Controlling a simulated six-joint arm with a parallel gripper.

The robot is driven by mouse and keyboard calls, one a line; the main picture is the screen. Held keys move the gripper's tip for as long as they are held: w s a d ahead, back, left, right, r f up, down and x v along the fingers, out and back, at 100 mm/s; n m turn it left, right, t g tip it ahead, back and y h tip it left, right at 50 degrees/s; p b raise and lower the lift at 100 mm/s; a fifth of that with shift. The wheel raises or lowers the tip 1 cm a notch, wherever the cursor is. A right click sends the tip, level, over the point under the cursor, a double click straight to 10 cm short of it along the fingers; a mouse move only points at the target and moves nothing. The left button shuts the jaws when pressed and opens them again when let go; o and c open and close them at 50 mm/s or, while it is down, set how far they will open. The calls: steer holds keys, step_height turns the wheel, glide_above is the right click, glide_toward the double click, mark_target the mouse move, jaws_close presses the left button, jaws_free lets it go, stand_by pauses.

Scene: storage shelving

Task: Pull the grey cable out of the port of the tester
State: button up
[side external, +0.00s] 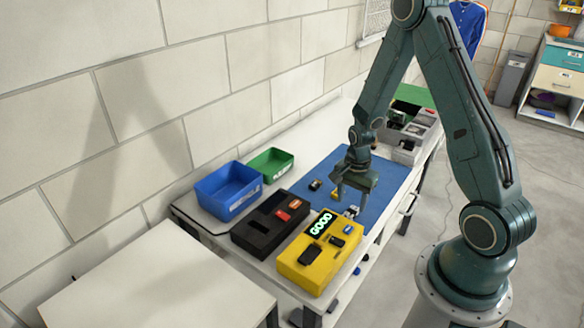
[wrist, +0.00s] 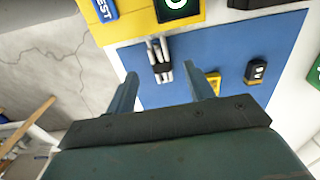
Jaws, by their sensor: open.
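The yellow tester (side external: 303,267) stands at the near end of the bench, its display lit green with "GOOD". Its edge also shows at the top of the wrist view (wrist: 140,24). A small part with pale grey strands and a dark body (wrist: 158,60) lies against the tester's edge on the mat side; I take it for the grey cable. It also shows in the side view (side external: 352,211). The port itself is not clearly visible. My gripper (side external: 349,199) is open and empty above the mat. In the wrist view its fingers (wrist: 163,72) appear either side of that part; the height gap is unclear.
A blue mat (side external: 385,190) holds small dark and yellow blocks, one right of my fingers (wrist: 255,72). A black box (side external: 257,236) with red pieces stands beside the tester. Blue (side external: 224,188) and green bins (side external: 270,163) stand by the wall. Grey bins (side external: 407,156) stand farther back.

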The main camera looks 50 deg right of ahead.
mark_target(350, 213)
steer(key=shift+f, duration=2.2)
steer(key=c, duration=1.1)
steer(key=shift+d, duration=2.75)
steer(key=shift+f, duration=0.7)
steer(key=o, duration=1)
steer(key=shift+o, duration=0.4)
